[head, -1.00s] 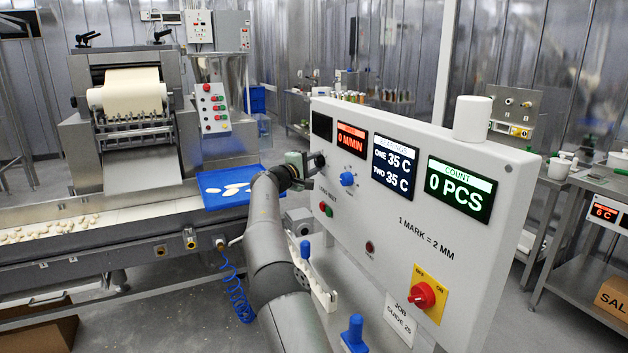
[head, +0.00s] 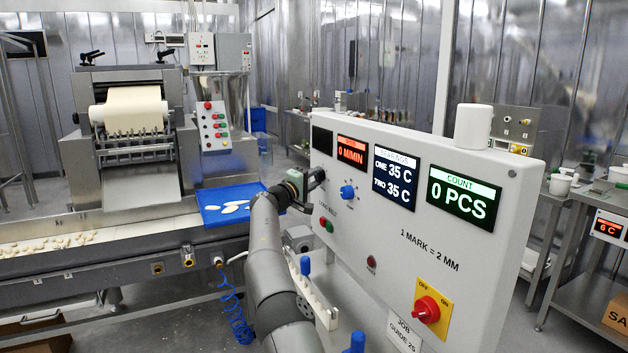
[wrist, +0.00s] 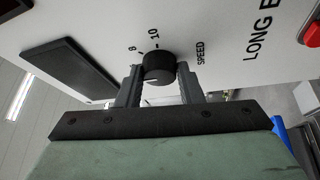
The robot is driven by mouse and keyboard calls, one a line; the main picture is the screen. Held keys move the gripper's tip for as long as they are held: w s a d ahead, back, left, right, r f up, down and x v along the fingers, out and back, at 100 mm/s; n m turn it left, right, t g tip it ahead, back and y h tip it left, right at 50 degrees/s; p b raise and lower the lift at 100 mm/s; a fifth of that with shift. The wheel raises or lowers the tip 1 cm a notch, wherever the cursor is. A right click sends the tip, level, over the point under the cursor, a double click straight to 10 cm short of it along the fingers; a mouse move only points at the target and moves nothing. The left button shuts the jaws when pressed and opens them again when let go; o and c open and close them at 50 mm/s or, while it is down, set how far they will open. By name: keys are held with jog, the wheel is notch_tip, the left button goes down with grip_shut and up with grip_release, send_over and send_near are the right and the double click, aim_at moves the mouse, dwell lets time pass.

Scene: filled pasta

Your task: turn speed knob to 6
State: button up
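The black speed knob (wrist: 158,68) sits on the white control panel, with the marks 8 and 10 and the word SPEED beside it in the wrist view. A pale pointer line shows on the knob's near face, but the number it points to is hidden. My gripper (wrist: 159,85) has one finger on each side of the knob, and both appear to touch it. In the head view my gripper (head: 304,184) is at the panel's left end and largely covers the knob. The speed display (head: 352,153) reads 0 M/MIN.
A blue knob (head: 347,192) is just right of my gripper on the panel. Green and red buttons (head: 326,224) are below it, and a red switch on a yellow plate (head: 427,309) is farther right. A blue tray (head: 212,211) lies left of my arm.

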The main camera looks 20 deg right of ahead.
jog(key=o, duration=0.4)
jog(key=shift+a+f, duration=0.1)
jog(key=shift+s+a+f+b, duration=0.1)
jog(key=shift+s+a+b, duration=0.1)
jog(key=shift+a+b, duration=0.25)
jog(key=b+v, duration=0.6)
jog(key=v, duration=1)
jog(key=shift+s+a, duration=0.1)
jog(key=shift+s, duration=0.05)
